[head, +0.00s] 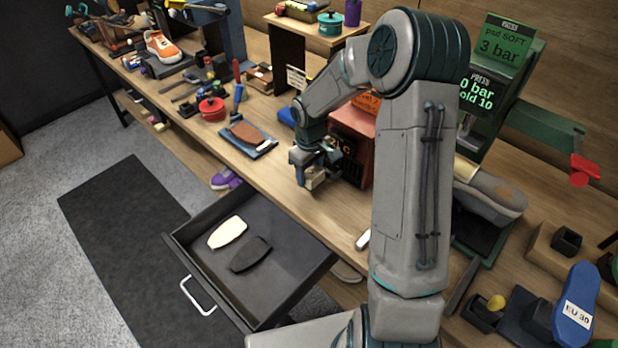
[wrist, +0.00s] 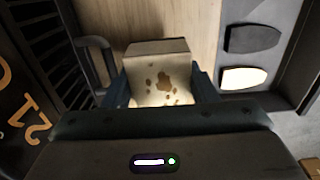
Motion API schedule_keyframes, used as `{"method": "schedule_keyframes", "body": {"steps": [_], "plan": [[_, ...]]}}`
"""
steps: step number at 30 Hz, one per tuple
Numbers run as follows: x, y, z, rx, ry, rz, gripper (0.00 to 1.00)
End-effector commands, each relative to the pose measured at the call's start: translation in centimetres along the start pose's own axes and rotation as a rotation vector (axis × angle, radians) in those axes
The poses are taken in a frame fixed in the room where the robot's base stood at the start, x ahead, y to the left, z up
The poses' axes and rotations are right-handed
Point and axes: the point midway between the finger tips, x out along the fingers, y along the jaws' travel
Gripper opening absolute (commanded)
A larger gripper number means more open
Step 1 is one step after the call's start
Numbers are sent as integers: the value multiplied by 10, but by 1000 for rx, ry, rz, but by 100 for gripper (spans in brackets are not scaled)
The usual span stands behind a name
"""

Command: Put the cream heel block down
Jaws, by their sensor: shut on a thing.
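The cream heel block (wrist: 158,85) is held between the fingers of my gripper (wrist: 160,92), with brown spots on its near face in the wrist view. In the head view the block (head: 315,179) shows small and pale at the fingertips of my gripper (head: 310,174), over the wooden bench near its front edge. The gripper is shut on it. Whether the block's underside touches the bench is unclear.
An open drawer (head: 290,241) with a white and a black sole piece juts out below the bench front. A red-brown box (head: 352,142) stands right behind my gripper. A blue tray (head: 262,152) with a brown sole lies to the left. Bare bench (head: 262,182) shows left of the gripper.

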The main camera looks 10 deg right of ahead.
Motion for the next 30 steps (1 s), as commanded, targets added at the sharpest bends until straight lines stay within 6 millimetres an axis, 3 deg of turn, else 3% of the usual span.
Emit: {"method": "schedule_keyframes", "body": {"steps": [8,16,27,28,30], "plan": [[11,5,-7,-1,-2,-1,29],[44,5,-7,0,-2,-2,29],[50,5,-7,0,0,0,29],[50,5,-7,0,0,0,55],[49,5,-7,0,0,0,74]]}}
